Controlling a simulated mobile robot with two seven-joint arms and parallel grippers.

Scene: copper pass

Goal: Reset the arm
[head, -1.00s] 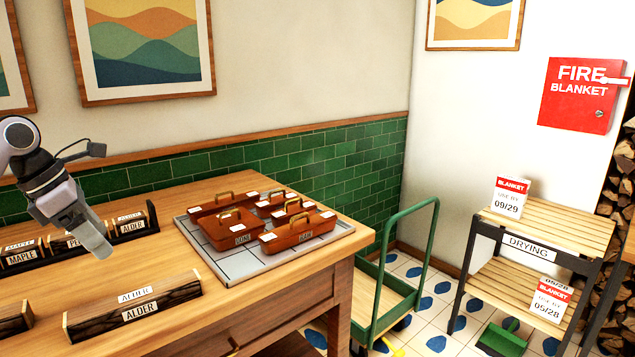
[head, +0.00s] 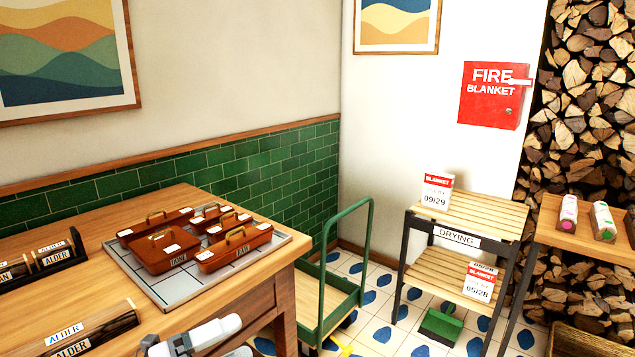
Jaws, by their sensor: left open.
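My left gripper (head: 192,343) is at the bottom edge of the head view, in front of the wooden table (head: 225,310). Only part of it and its wrist show, white and grey, and the bottom edge cuts off the rest. It is open, and I see nothing held in it. It is to the right of a dark wood block labelled ALDER (head: 95,335). My right gripper is not in view.
A grey tray (head: 165,303) with several copper-brown labelled boxes is on the table. A green trolley (head: 366,255) stands beside it. Right of that are the slatted DRYING rack (head: 470,215) with two BLANKET cards, a wooden shelf (head: 590,233) and stacked firewood (head: 590,90).

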